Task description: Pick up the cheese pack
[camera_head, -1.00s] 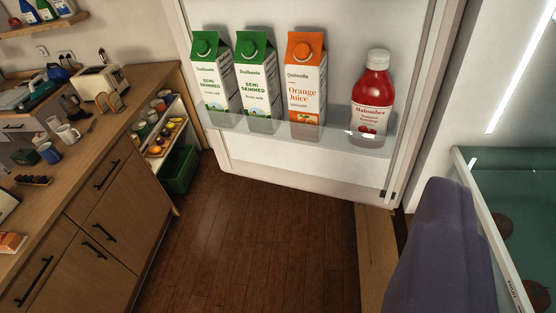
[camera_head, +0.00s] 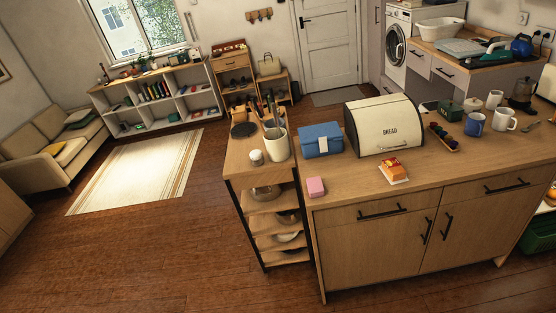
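A small orange-and-white pack (camera_head: 393,170), which looks like the cheese pack, lies on the wooden counter in front of the bread box. Its label is too small to read. It is right of the picture's middle and well away from me. Nothing is touching it from above. My gripper is not in view.
The floor (camera_head: 150,255) in front is clear.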

